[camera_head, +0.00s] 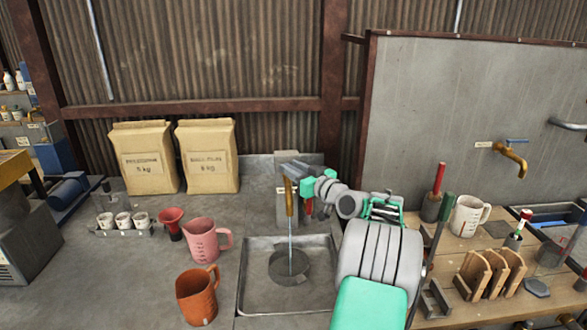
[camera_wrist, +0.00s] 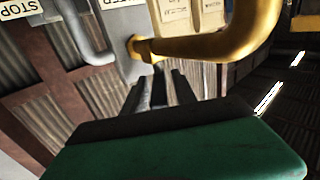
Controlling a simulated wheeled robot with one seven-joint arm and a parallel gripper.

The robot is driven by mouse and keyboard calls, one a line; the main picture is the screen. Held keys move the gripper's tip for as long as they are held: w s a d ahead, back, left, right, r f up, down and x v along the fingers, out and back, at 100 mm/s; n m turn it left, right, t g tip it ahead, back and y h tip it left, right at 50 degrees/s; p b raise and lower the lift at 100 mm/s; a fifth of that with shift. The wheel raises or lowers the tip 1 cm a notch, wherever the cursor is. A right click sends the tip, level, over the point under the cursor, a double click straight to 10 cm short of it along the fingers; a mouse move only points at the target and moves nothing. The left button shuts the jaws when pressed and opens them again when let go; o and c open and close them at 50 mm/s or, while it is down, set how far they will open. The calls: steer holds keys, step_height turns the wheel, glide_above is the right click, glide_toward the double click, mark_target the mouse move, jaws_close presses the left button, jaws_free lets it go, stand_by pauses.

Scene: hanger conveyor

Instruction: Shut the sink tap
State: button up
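The sink tap's brass spout (camera_head: 289,195) stands over the metal sink basin (camera_head: 243,290) in the head view. A thin pale stream of water (camera_head: 290,240) runs from it to the round drain area. My gripper (camera_head: 303,186) is beside the tap, close to the top of the spout, and partly covers it. In the wrist view the large curved brass pipe (camera_wrist: 225,45) passes just beyond my gripper (camera_wrist: 162,82). The two dark fingers stand apart, with a narrow dark piece between them that I cannot identify. The tap's handle is not clear to me; contact cannot be told.
A pink jug (camera_head: 203,240), an orange mug (camera_head: 196,297) and a red funnel (camera_head: 171,218) stand left of the basin. Two paper sacks (camera_head: 207,157) stand behind. A second brass tap (camera_head: 510,158) with a blue handle is on the right panel, above a cluttered wooden bench.

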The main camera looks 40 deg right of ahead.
jaws_close()
stand_by(1.2)
